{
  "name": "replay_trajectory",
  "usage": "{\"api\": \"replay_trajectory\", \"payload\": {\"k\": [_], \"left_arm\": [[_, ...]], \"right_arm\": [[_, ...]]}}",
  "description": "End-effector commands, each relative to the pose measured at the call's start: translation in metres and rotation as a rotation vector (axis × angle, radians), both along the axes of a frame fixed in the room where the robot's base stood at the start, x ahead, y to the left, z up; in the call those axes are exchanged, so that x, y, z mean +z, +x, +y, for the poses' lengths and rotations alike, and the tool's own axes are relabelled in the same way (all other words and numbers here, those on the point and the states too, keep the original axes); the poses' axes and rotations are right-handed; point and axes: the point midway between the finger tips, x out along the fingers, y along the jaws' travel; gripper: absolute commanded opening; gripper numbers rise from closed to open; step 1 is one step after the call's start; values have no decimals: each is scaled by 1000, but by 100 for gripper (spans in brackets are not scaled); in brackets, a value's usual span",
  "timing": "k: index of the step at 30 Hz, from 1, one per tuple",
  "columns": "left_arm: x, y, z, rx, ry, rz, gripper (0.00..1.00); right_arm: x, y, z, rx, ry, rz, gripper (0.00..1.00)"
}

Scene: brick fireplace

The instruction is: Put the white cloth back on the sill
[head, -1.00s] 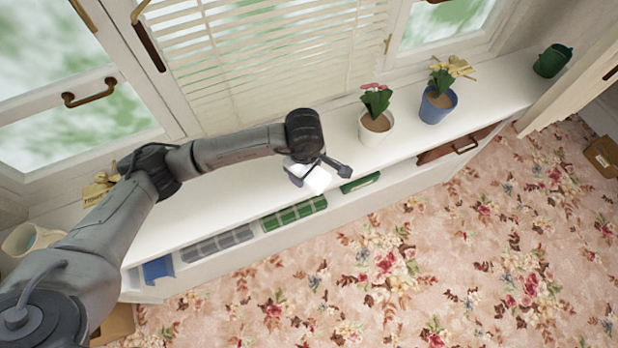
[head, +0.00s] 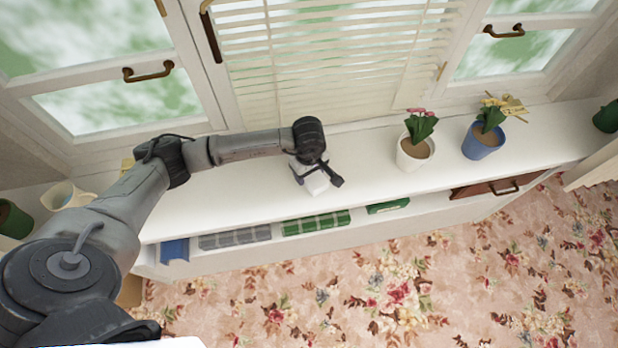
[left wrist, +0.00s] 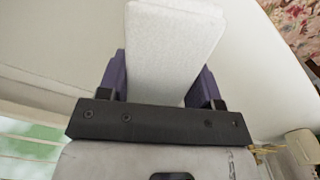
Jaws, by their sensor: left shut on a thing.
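The white cloth (head: 317,184) is a folded block in my left gripper (head: 312,174), over the white sill (head: 250,195). In the left wrist view the cloth (left wrist: 172,45) stands out between the two purple fingers of the left gripper (left wrist: 160,88), which is shut on it. The pale sill surface lies behind it there. Whether the cloth touches the sill, I cannot tell. My right gripper does not show.
A white pot (head: 415,155) and a blue pot (head: 480,142) with flowers stand on the sill to the right. A cream mug (head: 66,197) stands at the left. Folded grey (head: 235,238) and green (head: 315,223) cloths lie on the shelf below. Blinds (head: 340,65) rise behind.

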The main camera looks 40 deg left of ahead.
Motion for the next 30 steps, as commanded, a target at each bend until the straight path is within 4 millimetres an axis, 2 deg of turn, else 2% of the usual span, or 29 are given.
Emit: {"api": "replay_trajectory", "payload": {"k": [5, 12, 25, 26, 30], "left_arm": [[-11, 0, 0, 1, -1, 2, 37], [-39, 0, 0, 2, -1, 0, 37], [-45, 0, 0, 1, 0, -1, 37], [-43, 0, 0, 1, 0, -1, 62], [-43, 0, 0, 1, 0, -1, 75]], "right_arm": [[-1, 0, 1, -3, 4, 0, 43], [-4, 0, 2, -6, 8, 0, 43], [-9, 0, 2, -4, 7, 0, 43], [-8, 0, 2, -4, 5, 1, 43], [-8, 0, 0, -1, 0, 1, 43]]}}
